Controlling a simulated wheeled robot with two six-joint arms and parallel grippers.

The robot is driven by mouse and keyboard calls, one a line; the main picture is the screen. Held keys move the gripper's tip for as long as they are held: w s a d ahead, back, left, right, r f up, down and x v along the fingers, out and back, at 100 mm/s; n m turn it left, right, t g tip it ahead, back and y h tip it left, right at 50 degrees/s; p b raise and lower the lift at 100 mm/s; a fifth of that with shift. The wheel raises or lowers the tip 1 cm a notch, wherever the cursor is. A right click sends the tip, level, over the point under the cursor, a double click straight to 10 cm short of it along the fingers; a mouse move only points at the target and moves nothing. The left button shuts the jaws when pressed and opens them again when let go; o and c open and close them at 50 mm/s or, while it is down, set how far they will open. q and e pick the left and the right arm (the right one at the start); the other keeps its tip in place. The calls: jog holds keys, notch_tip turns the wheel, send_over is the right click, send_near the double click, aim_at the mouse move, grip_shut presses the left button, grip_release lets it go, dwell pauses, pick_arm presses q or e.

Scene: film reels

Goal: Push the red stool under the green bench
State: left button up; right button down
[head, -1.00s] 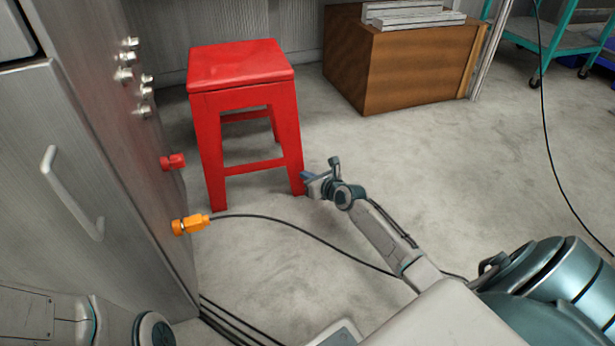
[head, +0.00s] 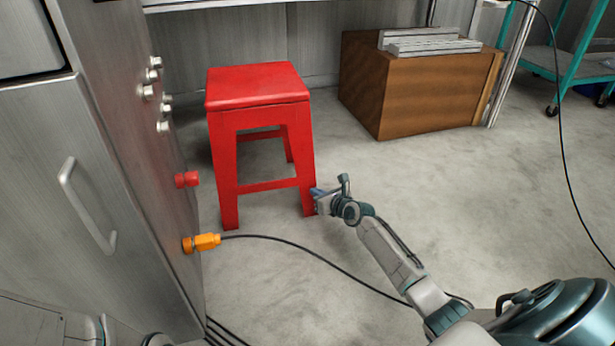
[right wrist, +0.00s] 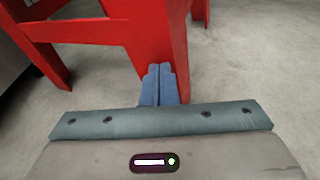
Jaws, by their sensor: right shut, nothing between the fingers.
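The red stool (head: 262,112) stands upright on the concrete floor, right of the grey cabinet. My right gripper (head: 317,195) is shut and empty, low at the stool's front right leg. In the right wrist view its blue fingers (right wrist: 158,85) are together and point at a red stool leg (right wrist: 165,40); I cannot tell if they touch it. No green bench shows clearly; only a pale bench edge (head: 215,3) crosses the top of the head view, beyond the stool. My left gripper is out of view.
A grey cabinet (head: 90,180) with knobs stands close on the left. An orange plug (head: 205,242) trails a black cable across the floor. A brown wooden box (head: 430,95) sits behind right, with a teal cart (head: 570,65) farther right.

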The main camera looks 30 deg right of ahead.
aim_at(314, 181)
jog(key=shift+w+d+b, duration=0.85)
jog(key=shift+w+b, duration=1.3)
jog(key=shift+w, duration=2.25)
jog(key=s+p, duration=0.2)
jog(key=s+r+p, duration=0.1)
jog(key=p, duration=0.2)
jog(key=s+a+r+p, duration=0.1)
jog(key=s+p, duration=0.1)
jog(key=p, duration=0.1)
jog(key=shift+s, duration=0.3)
jog(key=shift+s+a+r+p, duration=0.1)
jog(key=shift+s+a+p, duration=0.1)
jog(key=shift+s+p, duration=0.4)
